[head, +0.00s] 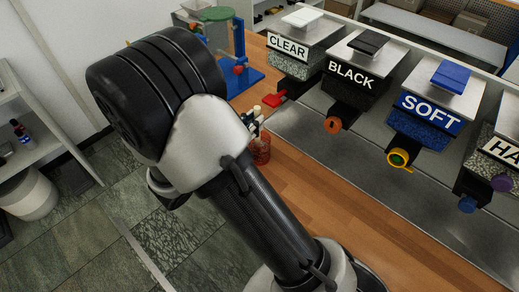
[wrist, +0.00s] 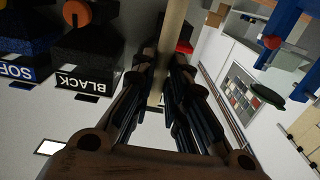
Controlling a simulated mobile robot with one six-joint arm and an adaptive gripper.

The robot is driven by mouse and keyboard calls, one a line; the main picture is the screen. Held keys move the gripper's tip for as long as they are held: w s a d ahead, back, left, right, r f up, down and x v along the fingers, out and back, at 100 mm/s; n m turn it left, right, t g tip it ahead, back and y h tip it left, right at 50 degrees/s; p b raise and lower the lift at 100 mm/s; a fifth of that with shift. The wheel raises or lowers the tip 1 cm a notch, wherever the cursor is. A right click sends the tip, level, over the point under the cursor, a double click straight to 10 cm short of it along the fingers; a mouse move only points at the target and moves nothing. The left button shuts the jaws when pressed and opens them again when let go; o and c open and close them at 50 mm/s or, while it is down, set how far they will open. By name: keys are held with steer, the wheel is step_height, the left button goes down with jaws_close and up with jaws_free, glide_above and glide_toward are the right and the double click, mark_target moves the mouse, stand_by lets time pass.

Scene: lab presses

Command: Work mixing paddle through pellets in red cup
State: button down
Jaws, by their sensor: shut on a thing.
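The red cup (head: 261,151) stands on the wooden counter, a see-through red, partly hidden behind my arm in the head view. My gripper (head: 254,118) is just above the cup, mostly hidden by my wrist. In the wrist view my gripper (wrist: 164,75) is shut on the mixing paddle, whose pale wooden handle (wrist: 172,40) runs between the fingers. The cup and the paddle's lower end do not show clearly there. I cannot see the pellets or tell how deep the paddle sits.
Pellet dispensers labelled CLEAR (head: 289,47), BLACK (head: 351,75) and SOFT (head: 429,110) line the counter's back, with another cut off at right. A blue press (head: 238,77) stands behind my arm. Bare wooden counter (head: 330,200) lies right of my arm.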

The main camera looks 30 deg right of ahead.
step_height(320, 180, up, 14)
steer(key=p, duration=0.3)
steer(key=shift+d+f+p, duration=0.25)
steer(key=shift+d+p, duration=0.15)
steer(key=shift+w, duration=0.1)
stand_by(0.5)
steer(key=f+b, duration=0.1)
steer(key=f, duration=0.3)
steer(key=f+b, duration=0.1)
steer(key=f, duration=0.2)
steer(key=f+b, duration=0.1)
steer(key=f, duration=0.3)
steer(key=shift+a+f, duration=0.3)
steer(key=shift+a, duration=0.05)
